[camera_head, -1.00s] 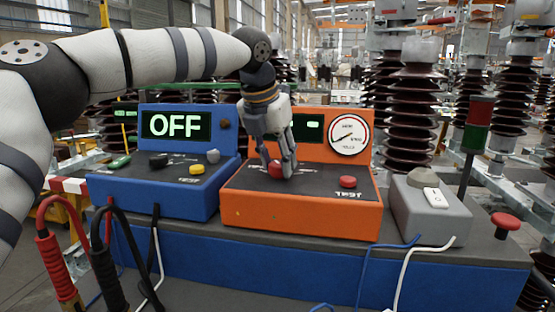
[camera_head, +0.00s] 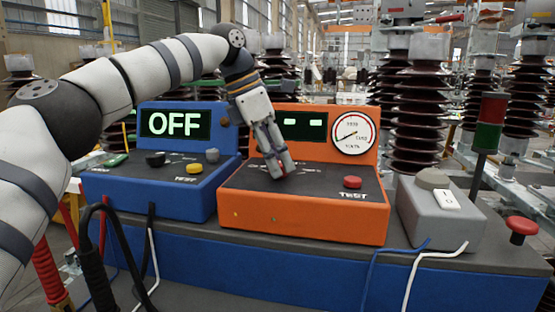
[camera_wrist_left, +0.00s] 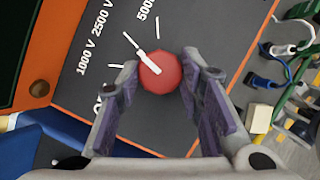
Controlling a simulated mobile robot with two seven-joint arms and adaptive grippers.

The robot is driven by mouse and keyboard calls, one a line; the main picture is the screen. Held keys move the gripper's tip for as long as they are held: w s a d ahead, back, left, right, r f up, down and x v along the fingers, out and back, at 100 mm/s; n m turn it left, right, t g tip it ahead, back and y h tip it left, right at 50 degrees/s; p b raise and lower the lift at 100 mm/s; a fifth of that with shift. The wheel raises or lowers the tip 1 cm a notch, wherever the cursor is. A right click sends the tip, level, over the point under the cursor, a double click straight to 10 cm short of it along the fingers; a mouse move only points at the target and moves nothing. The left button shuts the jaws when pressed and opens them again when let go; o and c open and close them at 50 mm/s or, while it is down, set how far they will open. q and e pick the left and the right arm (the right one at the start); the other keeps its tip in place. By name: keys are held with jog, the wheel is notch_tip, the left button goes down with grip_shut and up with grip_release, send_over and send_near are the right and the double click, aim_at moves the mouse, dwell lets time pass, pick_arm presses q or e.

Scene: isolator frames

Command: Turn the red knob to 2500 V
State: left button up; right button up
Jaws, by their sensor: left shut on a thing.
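The red knob (camera_wrist_left: 165,75) sits on the dark top panel of the orange box (camera_head: 300,215). In the left wrist view its white pointer lines up with the tick beside the 2500 V label (camera_wrist_left: 101,20). The 1000 V label (camera_wrist_left: 88,58) is to one side, and a partly cut-off label starting with 500 (camera_wrist_left: 147,10) is to the other. My left gripper (camera_head: 276,163) reaches down at a tilt, its two fingers on either side of the knob, shut on it. The fingers mostly hide the knob in the head view. My right gripper is not in view.
A red TEST button (camera_head: 352,182) and a round dial (camera_head: 353,131) are right of my gripper. A blue box (camera_head: 150,195) with an OFF display (camera_head: 174,124) stands left. A grey switch box (camera_head: 440,220) and red stop button (camera_head: 521,226) are right. Cables hang in front.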

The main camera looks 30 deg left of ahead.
pick_arm(q)
jog(key=shift+m, duration=0.5)
jog(key=o, duration=1.2)
jog(key=shift+c, duration=0.2)
jog(key=v, duration=0.7)
jog(key=shift+r, duration=0.2)
jog(key=shift+a, duration=0.15)
